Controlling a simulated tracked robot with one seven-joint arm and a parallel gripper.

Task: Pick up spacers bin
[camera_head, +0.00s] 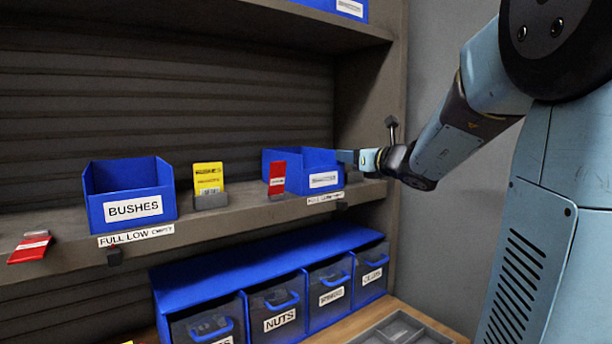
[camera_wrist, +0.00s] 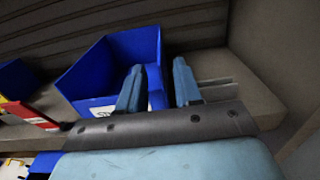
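A blue open-topped bin (camera_head: 318,170) stands on the middle shelf; its white label is too small to read, so I cannot tell if it is the spacers bin. It also shows in the wrist view (camera_wrist: 90,75), with its label partly hidden. My gripper (camera_head: 352,158) is at the bin's right side. In the wrist view my gripper's two fingers (camera_wrist: 158,88) are apart, with the bin's right wall between them. The left finger is on the inner side and the right finger on the outer side. No firm contact with the wall is visible.
A red card (camera_head: 277,174) stands at this bin's left front. A yellow card (camera_head: 208,178) in a holder and a blue BUSHES bin (camera_head: 128,190) are farther left. A blue drawer unit (camera_head: 265,262) is below. The shelf's side wall (camera_wrist: 275,60) is close on the right.

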